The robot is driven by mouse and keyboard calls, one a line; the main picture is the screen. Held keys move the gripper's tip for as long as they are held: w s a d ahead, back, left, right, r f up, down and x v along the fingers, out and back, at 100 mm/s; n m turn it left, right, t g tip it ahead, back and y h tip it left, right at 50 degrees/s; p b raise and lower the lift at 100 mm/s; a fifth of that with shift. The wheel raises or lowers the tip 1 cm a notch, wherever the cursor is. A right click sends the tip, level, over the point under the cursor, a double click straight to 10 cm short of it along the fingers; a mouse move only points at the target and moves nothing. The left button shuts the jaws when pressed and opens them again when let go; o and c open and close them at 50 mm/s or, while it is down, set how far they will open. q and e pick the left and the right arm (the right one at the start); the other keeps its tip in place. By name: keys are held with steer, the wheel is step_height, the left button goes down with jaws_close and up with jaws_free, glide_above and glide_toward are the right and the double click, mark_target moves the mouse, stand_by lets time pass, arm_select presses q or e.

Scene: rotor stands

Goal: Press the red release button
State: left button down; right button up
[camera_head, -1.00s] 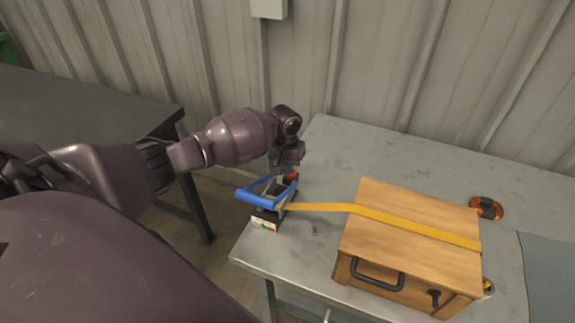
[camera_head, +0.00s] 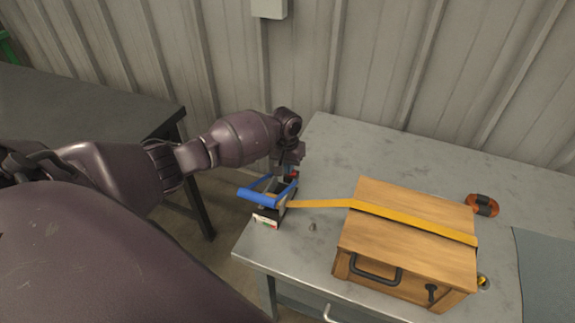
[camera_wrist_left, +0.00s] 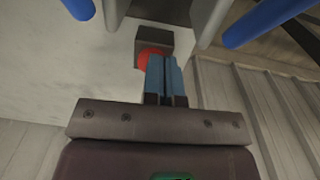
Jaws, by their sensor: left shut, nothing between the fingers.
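The red release button (camera_head: 293,175) sits at the back of a ratchet device with a blue handle (camera_head: 260,198) near the table's left edge. In the left wrist view the button (camera_wrist_left: 149,57) is a red dome on a dark block (camera_wrist_left: 153,41). My left gripper (camera_head: 284,171) is shut and empty, pointing down at the button. Its blue-grey fingertips (camera_wrist_left: 165,62) overlap the button in the left wrist view and hide part of it. I cannot tell whether they touch it. My right gripper is not in view.
An orange strap (camera_head: 322,203) runs from the ratchet over a wooden box (camera_head: 400,222) with a black handle. An orange strap coil (camera_head: 482,205) lies at the right. The metal table (camera_head: 345,145) is clear behind the box. A corrugated wall stands behind.

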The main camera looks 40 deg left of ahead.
arm_select(q)
step_height(320, 180, up, 5)
steer(key=p, duration=0.3)
step_height(320, 180, up, 9)
steer(key=p, duration=0.1)
steer(key=shift+a+f, duration=0.15)
steer(key=shift+a, duration=0.1)
steer(key=shift+s, duration=0.1)
stand_by(0.3)
